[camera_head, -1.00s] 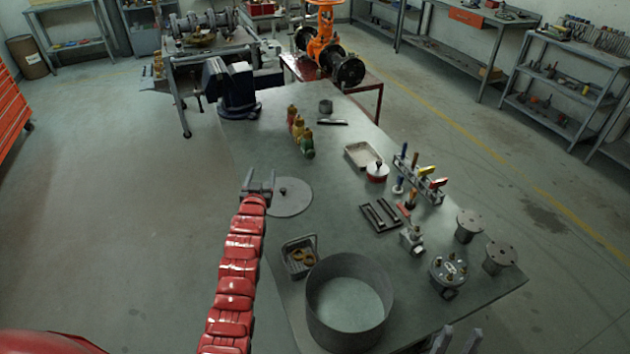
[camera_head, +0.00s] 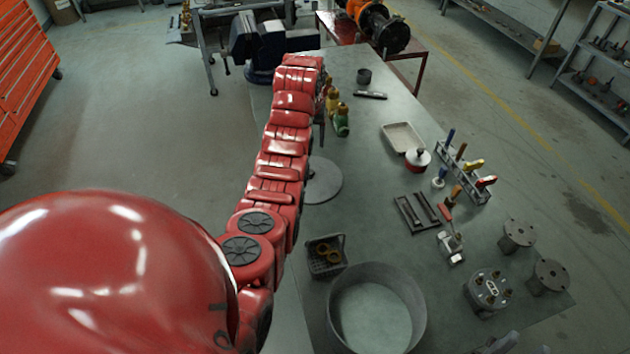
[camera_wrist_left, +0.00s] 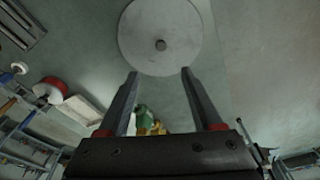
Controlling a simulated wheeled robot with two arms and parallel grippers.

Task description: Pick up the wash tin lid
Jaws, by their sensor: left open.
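The wash tin lid (camera_head: 325,184) is a flat grey disc lying on the bench, partly hidden behind my left arm in the head view. The left wrist view shows the lid (camera_wrist_left: 160,22) whole, with a small dark knob at its middle. My left gripper (camera_wrist_left: 159,73) is open and empty, with its fingertips pointing at the lid's near rim in that view; I cannot tell the gap. In the head view it is mostly hidden by my red arm. My right gripper (camera_head: 522,348) shows only its fingertips at the bottom edge, apart, with nothing visible between them.
The open round wash tin (camera_head: 421,312) stands at the bench's near end, beside a small basket (camera_head: 326,257). Green and yellow bottles (camera_head: 341,122) stand beyond the lid. A vise (camera_head: 262,42), tray (camera_head: 404,136), red pot (camera_head: 417,159) and tool rack (camera_head: 463,172) surround clear bench.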

